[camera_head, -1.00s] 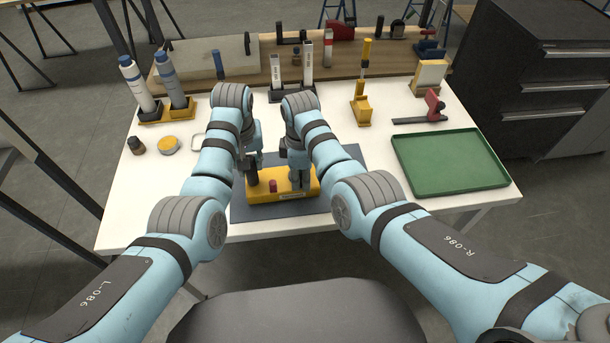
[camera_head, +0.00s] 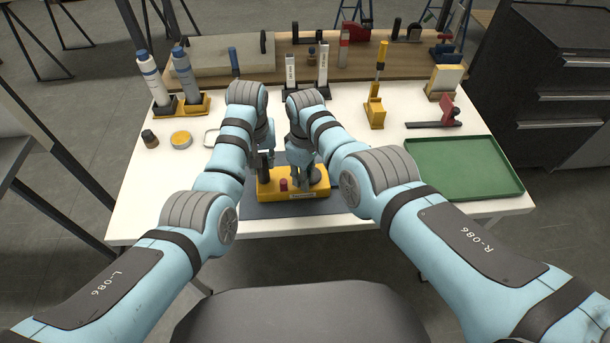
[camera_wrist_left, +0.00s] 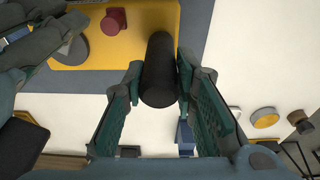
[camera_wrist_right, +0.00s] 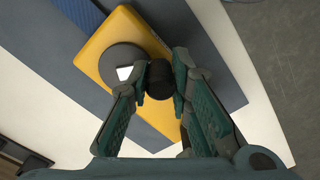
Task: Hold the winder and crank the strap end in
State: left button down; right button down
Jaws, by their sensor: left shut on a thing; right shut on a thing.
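The winder is a yellow block (camera_head: 266,192) on a grey-blue mat, with a red knob (camera_head: 283,184) on top. My left gripper (camera_head: 264,165) is shut on the black upright post (camera_wrist_left: 158,75) at the winder's left end. My right gripper (camera_head: 304,180) is shut on a small black crank knob (camera_wrist_right: 160,80). This knob is by the dark round disc (camera_wrist_right: 118,62), which has a white mark and sits on top of the winder. The disc also shows in the left wrist view (camera_wrist_left: 74,50), partly covered by my right gripper. I cannot make out the strap end.
A green tray (camera_head: 462,168) lies to the right on the white table (camera_head: 150,205). Two bottles in a yellow holder (camera_head: 190,106) stand at back left. A yellow stand (camera_head: 375,112) and a red-and-black tool (camera_head: 446,115) are behind the tray. Upright white-faced pieces (camera_head: 323,65) stand behind my grippers.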

jog(key=shift+r, duration=0.1)
jog(key=c, duration=1.4)
grip_release()
jog(key=shift+c, duration=0.2)
notch_tip(320, 180, up, 12)
jog(key=shift+w, duration=0.15)
